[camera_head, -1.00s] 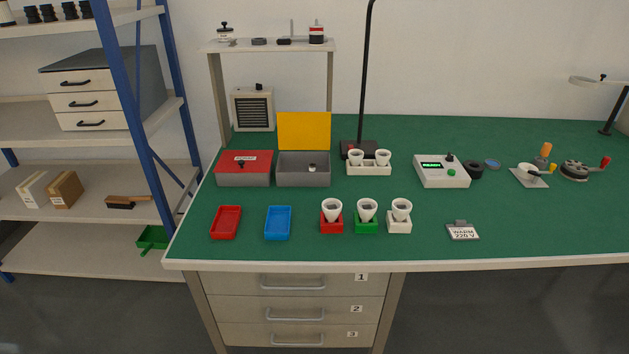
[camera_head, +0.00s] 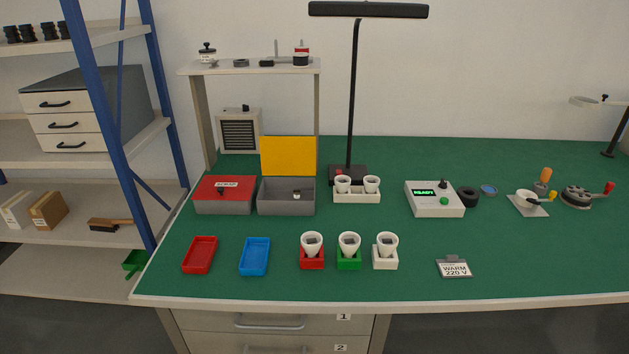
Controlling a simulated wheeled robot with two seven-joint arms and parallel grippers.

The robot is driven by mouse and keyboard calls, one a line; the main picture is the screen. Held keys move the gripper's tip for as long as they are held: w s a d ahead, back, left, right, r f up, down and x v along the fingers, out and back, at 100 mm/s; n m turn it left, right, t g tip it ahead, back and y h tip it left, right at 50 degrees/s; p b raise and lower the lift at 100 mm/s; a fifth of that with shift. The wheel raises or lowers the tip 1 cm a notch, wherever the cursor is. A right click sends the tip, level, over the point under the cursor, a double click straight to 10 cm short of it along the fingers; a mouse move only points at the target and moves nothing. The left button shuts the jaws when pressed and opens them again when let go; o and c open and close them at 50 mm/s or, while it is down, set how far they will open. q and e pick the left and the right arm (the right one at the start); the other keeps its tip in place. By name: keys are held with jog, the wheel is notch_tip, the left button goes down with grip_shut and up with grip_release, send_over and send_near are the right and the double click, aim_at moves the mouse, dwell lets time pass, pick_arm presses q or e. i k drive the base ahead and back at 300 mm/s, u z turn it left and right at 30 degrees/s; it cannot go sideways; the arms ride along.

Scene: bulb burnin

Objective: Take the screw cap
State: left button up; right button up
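No gripper of mine shows in the head view. I cannot tell for sure which thing is the screw cap. A small light-and-dark piece (camera_head: 297,195) lies in the open grey box (camera_head: 287,209) with the raised yellow lid (camera_head: 288,156); it is too small to make out. A black ring-like piece (camera_head: 468,196) lies on the green bench top, right of the white tester (camera_head: 434,199), whose green screen reads READY. White cup-shaped pieces stand in a red holder (camera_head: 312,262), a green holder (camera_head: 348,263), a white holder (camera_head: 385,263) and a white double holder (camera_head: 357,195).
A red tray (camera_head: 200,255), a blue tray (camera_head: 254,257) and a WARM 220 V card (camera_head: 454,268) lie near the front edge. A red-lidded box (camera_head: 224,195) stands left; a tall black lamp (camera_head: 353,100) rises behind. The right front of the bench is clear.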

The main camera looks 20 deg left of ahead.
aim_at(297, 193)
jog(key=i, duration=0.4)
jog(key=u, duration=1.3)
